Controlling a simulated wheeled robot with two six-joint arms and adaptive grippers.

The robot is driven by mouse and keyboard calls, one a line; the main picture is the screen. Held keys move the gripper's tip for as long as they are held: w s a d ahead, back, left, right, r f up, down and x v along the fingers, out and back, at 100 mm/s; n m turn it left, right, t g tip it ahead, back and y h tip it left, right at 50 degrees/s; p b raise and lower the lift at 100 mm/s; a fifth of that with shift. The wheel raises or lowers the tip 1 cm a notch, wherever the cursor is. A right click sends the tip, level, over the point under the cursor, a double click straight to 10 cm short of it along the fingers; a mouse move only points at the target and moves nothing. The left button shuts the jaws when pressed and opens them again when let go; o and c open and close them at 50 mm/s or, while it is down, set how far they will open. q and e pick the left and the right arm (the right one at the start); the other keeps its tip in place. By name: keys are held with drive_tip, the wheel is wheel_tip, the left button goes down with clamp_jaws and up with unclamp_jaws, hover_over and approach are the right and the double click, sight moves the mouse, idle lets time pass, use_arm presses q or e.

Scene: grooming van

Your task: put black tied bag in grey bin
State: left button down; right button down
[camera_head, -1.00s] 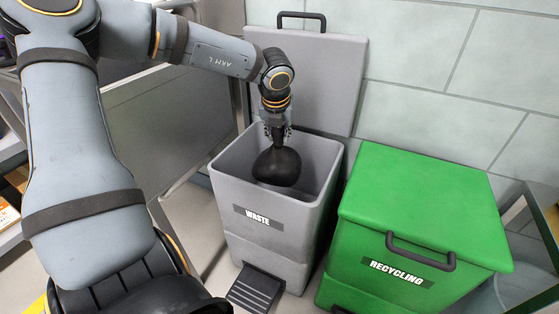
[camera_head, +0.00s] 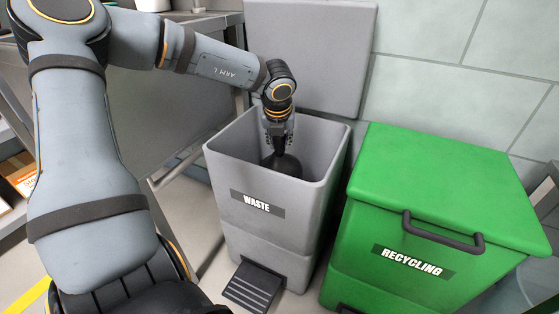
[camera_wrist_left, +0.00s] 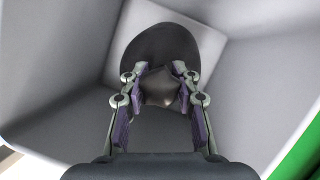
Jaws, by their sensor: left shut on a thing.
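The grey bin (camera_head: 232,166), labelled WASTE, stands open with its lid (camera_head: 308,55) raised against the wall behind it. My left gripper (camera_head: 277,150) points down inside the bin's opening. It is shut on the neck of the black tied bag (camera_head: 287,166), which hangs below the rim. The bin's front wall hides the lower part of the bag. In the left wrist view the bag (camera_wrist_left: 160,45) shows beyond the two fingers (camera_wrist_left: 160,95), with its knot between them and pale bin walls around it. My right gripper is not in view.
A closed green bin (camera_head: 440,190), labelled RECYCLING, stands close to the right of the grey bin. A foot pedal (camera_head: 252,286) sticks out at the grey bin's front. A grey table or cabinet (camera_head: 110,115) stands to the left behind my arm.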

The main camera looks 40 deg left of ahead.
sight(279, 155)
use_arm(q)
drive_tip(key=shift+f, duration=0.25)
wheel_tip(279, 155, down, 4)
drive_tip(key=shift+f+b, duration=0.2)
drive_tip(key=shift+b, duration=1)
drive_tip(key=shift+r, duration=0.15)
